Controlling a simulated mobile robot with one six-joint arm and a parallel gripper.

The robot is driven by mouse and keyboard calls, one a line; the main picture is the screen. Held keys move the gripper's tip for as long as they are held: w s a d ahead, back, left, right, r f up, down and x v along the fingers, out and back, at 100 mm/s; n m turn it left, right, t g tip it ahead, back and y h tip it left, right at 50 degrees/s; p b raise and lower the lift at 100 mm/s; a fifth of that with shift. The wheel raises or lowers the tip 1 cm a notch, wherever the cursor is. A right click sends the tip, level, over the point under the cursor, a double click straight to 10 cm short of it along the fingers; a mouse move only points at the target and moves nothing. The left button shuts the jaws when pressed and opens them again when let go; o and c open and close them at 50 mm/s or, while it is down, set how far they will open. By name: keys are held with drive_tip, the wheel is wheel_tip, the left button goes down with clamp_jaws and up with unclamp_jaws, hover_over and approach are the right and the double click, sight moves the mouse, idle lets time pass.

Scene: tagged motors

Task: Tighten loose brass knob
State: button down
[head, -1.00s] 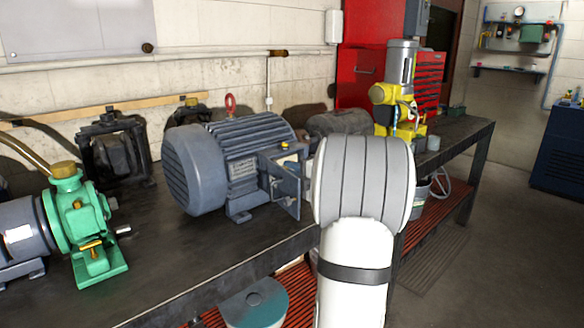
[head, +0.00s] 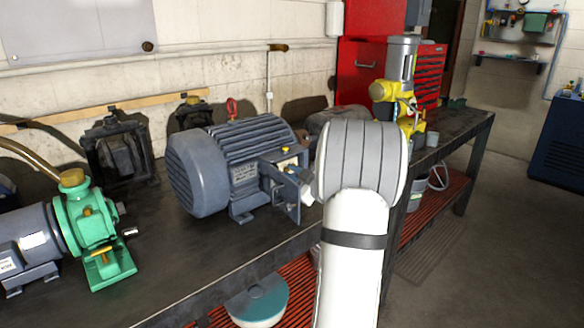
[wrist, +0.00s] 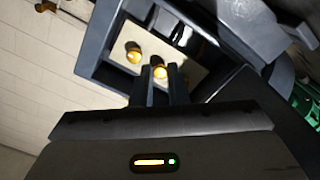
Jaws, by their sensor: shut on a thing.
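The blue-grey motor (head: 235,165) stands on the bench with an open terminal box (head: 292,192) on its right side. In the wrist view the box (wrist: 100,72) shows a pale plate with two brass knobs. One brass knob (wrist: 160,72) lies between the tips of my gripper (wrist: 161,77), which is shut on it. The other brass knob (wrist: 133,56) sits to the upper left, free of the fingers. In the head view my arm hides most of my gripper. The dark fingers cover part of the gripped knob's surroundings.
A green pump (head: 95,230) stands at the left of the bench (head: 170,265). A yellow machine (head: 398,95) stands farther back at the right. A teal-topped round container (head: 257,303) is on the red lower shelf. Floor to the right is open.

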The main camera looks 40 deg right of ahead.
drive_tip(key=m+p, duration=0.6)
drive_tip(key=m, duration=0.2)
drive_tip(key=shift+s, duration=0.1)
drive_tip(key=shift+f+m+p, duration=0.2)
drive_tip(key=shift+m+p, duration=2.45)
drive_tip(key=shift+m, duration=1.35)
drive_tip(key=c, duration=1.4)
unclamp_jaws()
drive_tip(key=shift+r, duration=0.15)
drive_tip(key=shift+s, duration=0.15)
drive_tip(key=s+b, duration=0.1)
drive_tip(key=s, duration=0.6)
drive_tip(key=shift+s+d, duration=0.25)
drive_tip(key=shift+d, duration=0.05)
